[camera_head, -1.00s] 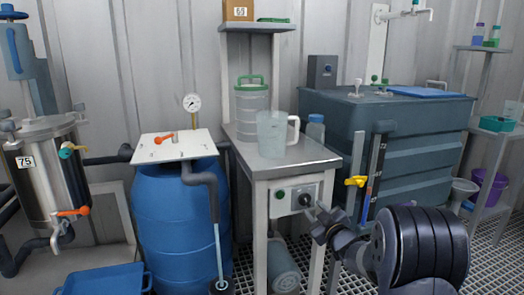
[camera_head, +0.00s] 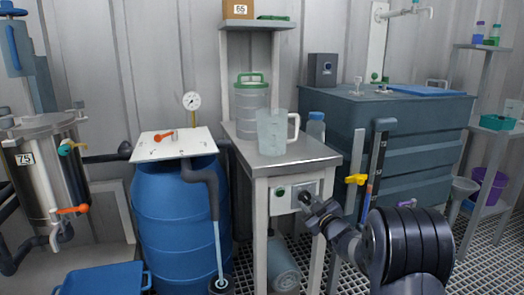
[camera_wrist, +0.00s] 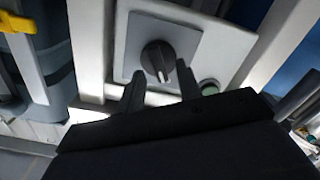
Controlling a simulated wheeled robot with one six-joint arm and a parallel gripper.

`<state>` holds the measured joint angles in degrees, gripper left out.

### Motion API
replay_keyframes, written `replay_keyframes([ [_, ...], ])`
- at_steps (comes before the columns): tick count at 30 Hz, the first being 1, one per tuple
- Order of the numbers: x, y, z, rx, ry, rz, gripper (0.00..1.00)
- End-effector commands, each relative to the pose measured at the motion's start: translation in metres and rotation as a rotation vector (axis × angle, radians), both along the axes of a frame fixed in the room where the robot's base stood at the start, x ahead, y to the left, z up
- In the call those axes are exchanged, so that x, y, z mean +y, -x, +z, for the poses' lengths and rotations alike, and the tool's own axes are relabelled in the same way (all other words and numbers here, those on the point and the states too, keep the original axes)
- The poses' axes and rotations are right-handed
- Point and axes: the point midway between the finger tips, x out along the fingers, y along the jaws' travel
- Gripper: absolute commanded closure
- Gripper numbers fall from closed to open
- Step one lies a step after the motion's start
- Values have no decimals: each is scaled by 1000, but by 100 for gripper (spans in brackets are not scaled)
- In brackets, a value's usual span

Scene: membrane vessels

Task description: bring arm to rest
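My gripper (camera_head: 312,208) is at the front panel of the small white stand, at the end of my dark arm coming from the lower right. In the wrist view its two fingers (camera_wrist: 160,72) are spread apart, with nothing between them but the view of a dark round knob (camera_wrist: 157,60) just beyond the tips. I cannot tell whether a finger touches the knob. A pale mark on the knob points toward the gripper. In the head view the knob (camera_head: 305,198) is partly covered by the gripper. A green button (camera_head: 280,192) is left of it.
The stand's top (camera_head: 270,160) carries a clear jug (camera_head: 272,133), a green-lidded container (camera_head: 250,103) and a blue-capped bottle (camera_head: 316,127). A blue barrel (camera_head: 175,215) stands left. A grey tank (camera_head: 420,140) with a yellow-handled valve (camera_head: 356,179) stands behind my arm.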

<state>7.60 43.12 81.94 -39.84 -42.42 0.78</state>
Motion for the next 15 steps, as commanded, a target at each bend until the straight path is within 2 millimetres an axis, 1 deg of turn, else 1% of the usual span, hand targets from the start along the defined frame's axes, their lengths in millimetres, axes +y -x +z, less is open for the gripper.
replay_keyframes([
  [1,2,-6,1,3,-11,1,66],
  [3,1,-4,5,30,-87,-1,66],
  [15,-2,-4,5,156,-472,-2,66],
])
